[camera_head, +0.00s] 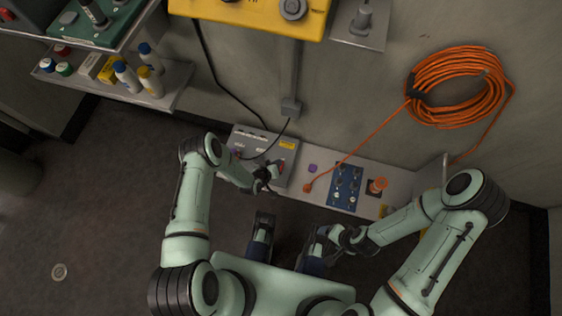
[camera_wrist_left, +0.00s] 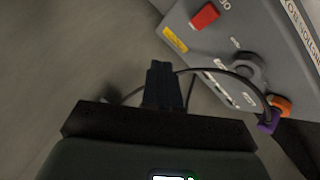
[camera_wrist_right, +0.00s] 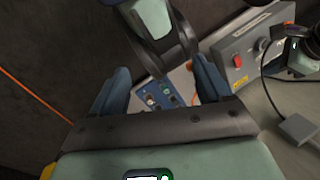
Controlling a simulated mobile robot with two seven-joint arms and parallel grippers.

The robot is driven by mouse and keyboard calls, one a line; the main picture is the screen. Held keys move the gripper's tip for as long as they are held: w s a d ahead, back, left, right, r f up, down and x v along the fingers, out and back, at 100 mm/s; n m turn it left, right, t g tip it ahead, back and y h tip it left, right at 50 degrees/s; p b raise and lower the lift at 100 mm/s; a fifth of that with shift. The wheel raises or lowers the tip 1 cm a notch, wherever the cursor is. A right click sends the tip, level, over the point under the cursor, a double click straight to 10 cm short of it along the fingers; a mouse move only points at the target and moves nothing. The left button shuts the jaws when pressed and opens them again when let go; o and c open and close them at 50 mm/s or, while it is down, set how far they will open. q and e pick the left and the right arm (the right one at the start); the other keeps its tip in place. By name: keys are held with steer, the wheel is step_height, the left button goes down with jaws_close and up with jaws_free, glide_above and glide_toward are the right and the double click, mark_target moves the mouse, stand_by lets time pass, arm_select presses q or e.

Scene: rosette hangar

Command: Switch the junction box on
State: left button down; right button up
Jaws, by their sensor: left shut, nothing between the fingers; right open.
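The junction box (camera_head: 245,143) is a grey box on the low shelf by the wall. It also shows in the left wrist view (camera_wrist_left: 215,45), with a red switch (camera_wrist_left: 205,16), a yellow label and a dark round knob (camera_wrist_left: 245,67). I cannot tell the switch's position. My left gripper (camera_head: 268,182) is shut and empty near the box's front right, below the red switch; its fingers (camera_wrist_left: 163,85) look apart from the box. My right gripper (camera_wrist_right: 160,80) is open and empty, to the right and short of the shelf. The right wrist view shows the box (camera_wrist_right: 250,40) and red switch (camera_wrist_right: 238,61).
A blue panel with switches (camera_head: 345,187) and an orange knob (camera_head: 377,185) sit right of the box. A coiled orange cable (camera_head: 455,88) hangs on the wall. A black cable runs over the box.

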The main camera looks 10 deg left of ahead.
arm_select(q)
steer(key=shift+w+f+t, duration=0.2)
steer(key=shift+w+f, duration=0.05)
steer(key=shift+w, duration=0.25)
steer(key=shift+w+f+t, duration=0.2)
steer(key=shift+w+f, duration=0.05)
steer(key=shift+w, duration=0.2)
arm_select(e)
steer(key=shift+w+f, duration=0.25)
steer(key=shift+f, duration=0.25)
arm_select(q)
steer(key=shift+f, duration=0.1)
arm_select(e)
steer(key=shift+d+f, duration=0.1)
